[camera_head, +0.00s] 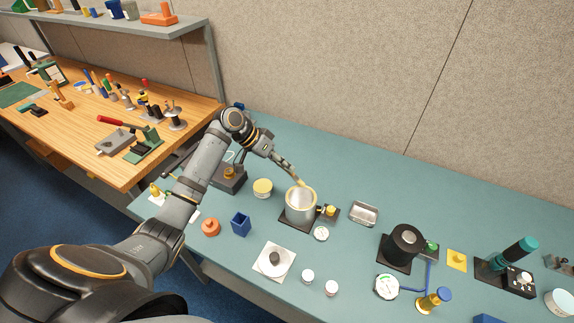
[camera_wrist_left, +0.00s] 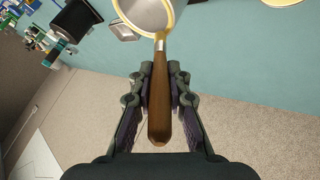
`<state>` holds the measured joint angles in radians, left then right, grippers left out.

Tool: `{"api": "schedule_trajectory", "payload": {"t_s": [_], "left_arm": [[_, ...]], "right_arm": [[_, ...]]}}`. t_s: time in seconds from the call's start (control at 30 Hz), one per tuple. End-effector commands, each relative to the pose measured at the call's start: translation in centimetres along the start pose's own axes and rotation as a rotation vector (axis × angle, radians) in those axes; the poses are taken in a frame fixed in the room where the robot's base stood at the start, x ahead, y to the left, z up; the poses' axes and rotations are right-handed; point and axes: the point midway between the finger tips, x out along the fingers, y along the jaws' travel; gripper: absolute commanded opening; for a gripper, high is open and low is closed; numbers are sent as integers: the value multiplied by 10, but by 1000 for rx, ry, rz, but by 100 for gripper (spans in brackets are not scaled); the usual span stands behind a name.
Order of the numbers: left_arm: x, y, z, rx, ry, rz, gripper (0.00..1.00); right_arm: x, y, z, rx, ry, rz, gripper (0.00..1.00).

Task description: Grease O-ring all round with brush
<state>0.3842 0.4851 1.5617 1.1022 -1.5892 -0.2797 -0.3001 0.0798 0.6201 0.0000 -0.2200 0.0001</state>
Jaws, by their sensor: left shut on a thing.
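A silver cylindrical housing (camera_head: 300,211) stands on a dark base on the teal bench. A pale yellow ring (camera_head: 290,191) runs round its open top; it also shows in the wrist view (camera_wrist_left: 172,20). My left gripper (camera_head: 291,172) is above the housing's back rim and shut on the wooden handle of the brush (camera_wrist_left: 160,95). The brush points down toward the rim; its bristle end lies at the ring in the wrist view, and I cannot tell whether it touches. I cannot tell grease from the ring's own colour. My right gripper is out of view.
A yellow-topped tin (camera_head: 263,187) stands left of the housing, and a metal tray (camera_head: 364,213) lies right. A blue open box (camera_head: 241,224), an orange round part (camera_head: 211,227) and a black cylinder (camera_head: 405,244) stand nearby. The bench behind the tray is clear.

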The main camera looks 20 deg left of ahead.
Motion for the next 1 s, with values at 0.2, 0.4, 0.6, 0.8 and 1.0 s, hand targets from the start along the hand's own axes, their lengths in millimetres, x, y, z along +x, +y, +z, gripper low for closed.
{"api": "schedule_trajectory", "payload": {"t_s": [0.2,0.4,0.6,0.8,1.0], "left_arm": [[-11,-8,10,-2,-4,-2,0],[-12,-10,12,-2,-2,-1,0],[-19,-11,20,-3,-5,-2,0],[-25,-12,31,-2,-6,-2,0],[-28,-10,34,-2,-5,-1,0]], "right_arm": [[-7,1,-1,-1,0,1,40],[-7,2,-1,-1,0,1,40],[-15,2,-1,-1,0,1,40],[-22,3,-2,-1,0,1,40],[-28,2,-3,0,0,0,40]]}}
